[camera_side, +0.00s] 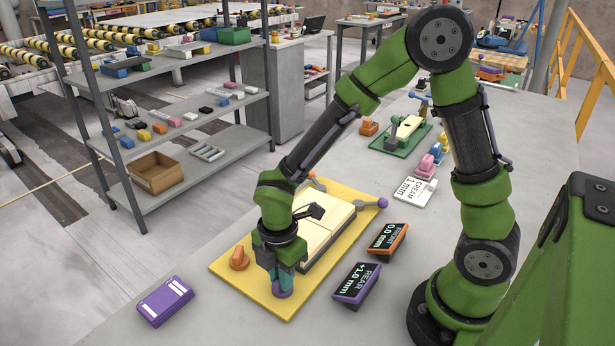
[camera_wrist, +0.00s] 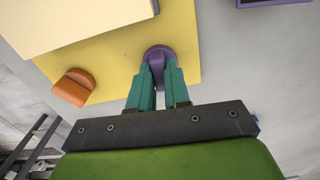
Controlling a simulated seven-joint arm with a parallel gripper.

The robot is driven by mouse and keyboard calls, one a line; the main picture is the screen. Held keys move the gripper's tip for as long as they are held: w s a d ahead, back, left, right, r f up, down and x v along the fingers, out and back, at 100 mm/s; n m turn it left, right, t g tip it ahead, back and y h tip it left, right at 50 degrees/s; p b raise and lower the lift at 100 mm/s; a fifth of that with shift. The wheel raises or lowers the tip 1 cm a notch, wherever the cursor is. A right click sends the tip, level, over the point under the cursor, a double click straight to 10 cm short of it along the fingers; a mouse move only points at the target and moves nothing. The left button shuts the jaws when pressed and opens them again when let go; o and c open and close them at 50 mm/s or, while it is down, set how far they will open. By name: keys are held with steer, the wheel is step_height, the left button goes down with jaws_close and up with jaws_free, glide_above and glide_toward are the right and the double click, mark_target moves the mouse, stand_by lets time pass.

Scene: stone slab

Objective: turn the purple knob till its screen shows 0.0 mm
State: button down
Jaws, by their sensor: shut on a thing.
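The purple knob (camera_side: 281,291) stands at the near corner of the yellow board (camera_side: 228,263); it also shows in the wrist view (camera_wrist: 158,54). My gripper (camera_side: 275,277) points down over it, its teal fingers (camera_wrist: 158,78) shut on the knob's grip from both sides. The purple-framed screen (camera_side: 356,284) reads "REAR +1.0 mm". The orange-framed screen (camera_side: 388,238) reads "FRONT 0.0 mm". An orange knob (camera_side: 239,257) sits on the board's left side, apart from my gripper. A cream block (camera_side: 325,222) lies on the board, partly hidden by my arm.
A purple box with white stripes (camera_side: 165,301) lies left of the board. A card reading "CREAM 1 mm" (camera_side: 414,191) lies beyond the screens. A purple ball-ended lever (camera_side: 381,203) sticks out at the board's far right.

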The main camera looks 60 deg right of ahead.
steer(key=m, duration=1.8)
steer(key=shift+m, duration=0.4)
stand_by(0.4)
steer(key=c, duration=1.1)
jaws_free()
steer(key=shift+r, duration=0.1)
